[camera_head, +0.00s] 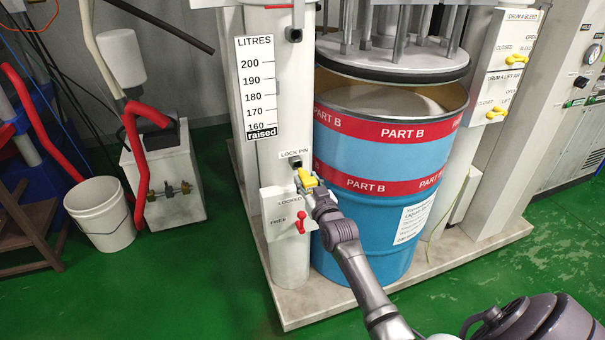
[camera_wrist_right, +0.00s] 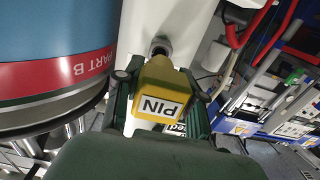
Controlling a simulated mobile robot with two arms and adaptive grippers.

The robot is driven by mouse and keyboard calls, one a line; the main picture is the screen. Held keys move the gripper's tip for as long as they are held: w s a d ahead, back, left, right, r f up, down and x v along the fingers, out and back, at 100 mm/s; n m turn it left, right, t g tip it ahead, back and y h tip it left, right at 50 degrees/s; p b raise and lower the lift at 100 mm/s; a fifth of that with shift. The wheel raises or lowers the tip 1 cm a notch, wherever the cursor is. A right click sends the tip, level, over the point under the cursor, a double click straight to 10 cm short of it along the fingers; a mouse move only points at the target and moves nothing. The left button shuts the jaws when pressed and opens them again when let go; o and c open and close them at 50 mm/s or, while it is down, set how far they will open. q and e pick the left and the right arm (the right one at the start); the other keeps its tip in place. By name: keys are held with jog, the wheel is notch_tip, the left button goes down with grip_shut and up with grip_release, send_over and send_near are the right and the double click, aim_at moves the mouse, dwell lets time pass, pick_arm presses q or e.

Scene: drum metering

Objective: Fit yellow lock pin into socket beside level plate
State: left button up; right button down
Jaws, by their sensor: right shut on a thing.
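The yellow lock pin (camera_head: 307,179) is in my right gripper (camera_head: 314,188), in front of the white column. In the right wrist view the yellow block marked PIN (camera_wrist_right: 163,92) sits between the two fingers (camera_wrist_right: 161,98). The dark socket (camera_head: 295,162) under the LOCK PIN label is just above and left of the pin in the head view. In the wrist view a dark round fitting (camera_wrist_right: 160,46) is right behind the block. I cannot tell whether the pin's tip is inside it. The LITRES level plate (camera_head: 257,85) is above the socket, its lowest mark reading "raised". My left gripper is not in view.
A blue PART B drum (camera_head: 365,235) stands close right of the column. A LOCKED/FREE panel with a red lever (camera_head: 300,222) is just below the pin. A white bucket (camera_head: 100,213) is at left. Green floor (camera_head: 190,275) is open in front.

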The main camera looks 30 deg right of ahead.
aim_at(311, 189)
jog(key=shift+p+v, duration=0.75)
jog(key=shift+v, duration=0.05)
jog(key=shift+p+v, duration=0.75)
jog(key=shift+v, duration=0.45)
jog(key=shift+r, duration=0.1)
dwell(0.4)
